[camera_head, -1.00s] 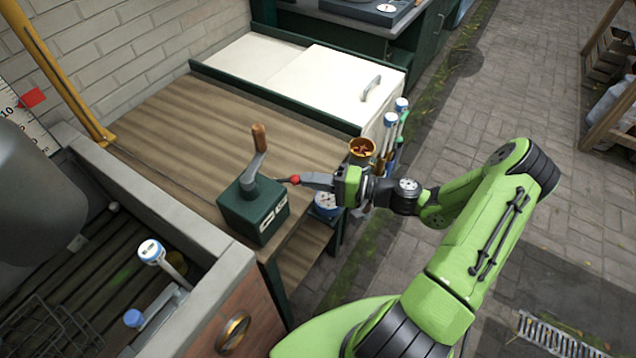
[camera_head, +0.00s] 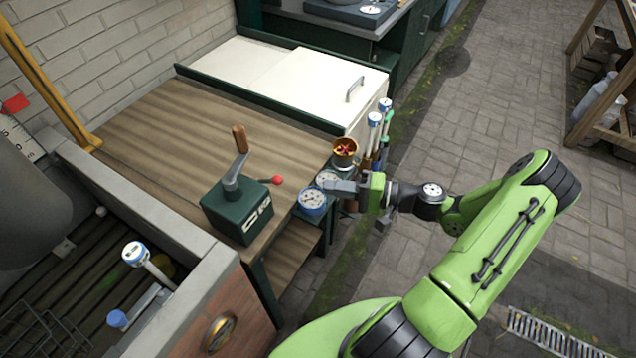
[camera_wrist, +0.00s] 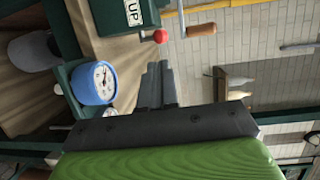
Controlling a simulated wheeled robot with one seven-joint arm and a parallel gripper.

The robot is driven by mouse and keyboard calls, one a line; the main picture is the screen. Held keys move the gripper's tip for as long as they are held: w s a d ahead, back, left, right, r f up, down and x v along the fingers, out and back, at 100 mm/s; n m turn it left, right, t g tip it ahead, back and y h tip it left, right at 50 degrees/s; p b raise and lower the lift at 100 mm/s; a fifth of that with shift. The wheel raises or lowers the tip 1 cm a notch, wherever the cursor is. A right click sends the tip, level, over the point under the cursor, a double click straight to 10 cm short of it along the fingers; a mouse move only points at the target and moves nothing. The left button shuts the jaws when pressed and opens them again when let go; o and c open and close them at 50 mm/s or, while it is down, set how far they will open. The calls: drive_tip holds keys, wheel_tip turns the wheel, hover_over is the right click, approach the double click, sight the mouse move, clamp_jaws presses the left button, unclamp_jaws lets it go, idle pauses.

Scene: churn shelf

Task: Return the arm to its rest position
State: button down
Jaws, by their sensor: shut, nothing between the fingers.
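My gripper (camera_head: 338,187) is shut and empty at the right edge of the wooden bench top (camera_head: 170,115), close to a blue-rimmed dial (camera_head: 312,202). In the wrist view its closed fingers (camera_wrist: 158,85) point towards the bench and a red knob (camera_wrist: 160,36). My green arm reaches in from the lower right over the paving. The dark green box (camera_head: 238,212) with a wooden-handled crank (camera_head: 240,140) and red-knobbed lever (camera_head: 277,180) stands on the bench, left of my gripper and apart from it.
An orange cup (camera_head: 345,150) and upright blue-capped tools (camera_head: 375,135) stand just beyond my gripper. A white-lidded cabinet (camera_head: 310,80) is at the back. A stone-edged sink (camera_head: 160,225) is at the left. The paved floor (camera_head: 480,120) to the right is open.

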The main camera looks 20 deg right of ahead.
drive_tip(key=v, duration=0.4)
drive_tip(key=shift+s+d, duration=0.15)
drive_tip(key=shift+d, duration=0.05)
drive_tip(key=s+a+r+n+g+h, duration=0.4)
drive_tip(key=a+r+n+g+h, duration=0.15)
drive_tip(key=a+g+h, duration=0.3)
drive_tip(key=s+a+r+n+t+h+p, duration=0.1)
drive_tip(key=s+r+t+h, duration=0.3)
drive_tip(key=s+r, duration=0.8)
drive_tip(key=shift+a+r+n+h+p, duration=0.3)
drive_tip(key=shift+a+r+n+h, duration=0.2)
drive_tip(key=shift+h, duration=0.25)
